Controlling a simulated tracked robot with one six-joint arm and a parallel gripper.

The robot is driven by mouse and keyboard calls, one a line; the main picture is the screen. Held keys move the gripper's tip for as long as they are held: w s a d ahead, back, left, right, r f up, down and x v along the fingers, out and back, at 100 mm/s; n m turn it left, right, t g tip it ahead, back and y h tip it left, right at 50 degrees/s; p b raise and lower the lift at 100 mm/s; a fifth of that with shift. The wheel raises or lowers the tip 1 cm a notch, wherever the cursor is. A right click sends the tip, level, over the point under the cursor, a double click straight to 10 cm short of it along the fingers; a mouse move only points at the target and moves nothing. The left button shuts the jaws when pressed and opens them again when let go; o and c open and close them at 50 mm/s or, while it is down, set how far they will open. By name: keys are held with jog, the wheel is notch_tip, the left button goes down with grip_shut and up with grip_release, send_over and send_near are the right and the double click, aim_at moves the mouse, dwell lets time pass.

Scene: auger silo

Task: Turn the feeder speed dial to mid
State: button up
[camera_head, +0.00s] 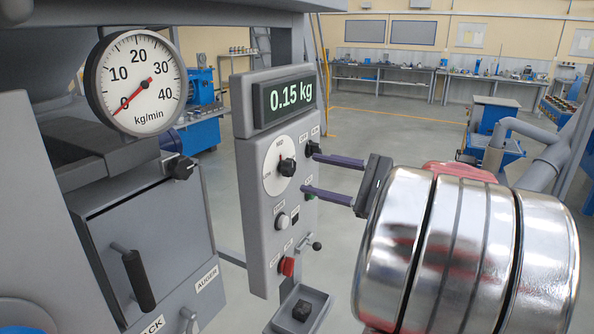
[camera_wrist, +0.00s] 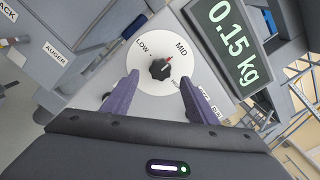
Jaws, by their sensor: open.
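The feeder speed dial is a white disc (camera_head: 271,180) with a black knob (camera_head: 287,167) on the grey control panel. In the wrist view the disc (camera_wrist: 142,77) carries the words LOW and MID, and the knob (camera_wrist: 159,70) has a red pointer (camera_wrist: 169,60) aimed up and right, toward MID. A third label is partly hidden by a finger. My gripper (camera_head: 308,173) is open, its two purple fingers reaching toward the panel. In the wrist view my gripper (camera_wrist: 158,79) has one finger on each side of the knob, apart from it.
The display (camera_head: 284,100) above the dial reads 0.15 kg. Below the dial are a pale button (camera_head: 283,221), a red knob (camera_head: 287,266) and a small lever (camera_head: 316,246). A round kg/min gauge (camera_head: 162,102) at left has its needle near 0. A handled hatch (camera_head: 165,235) is below it.

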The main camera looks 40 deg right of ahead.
aim_at(292, 169)
jog(key=shift+x, duration=2.95)
jog(key=c, duration=1.1)
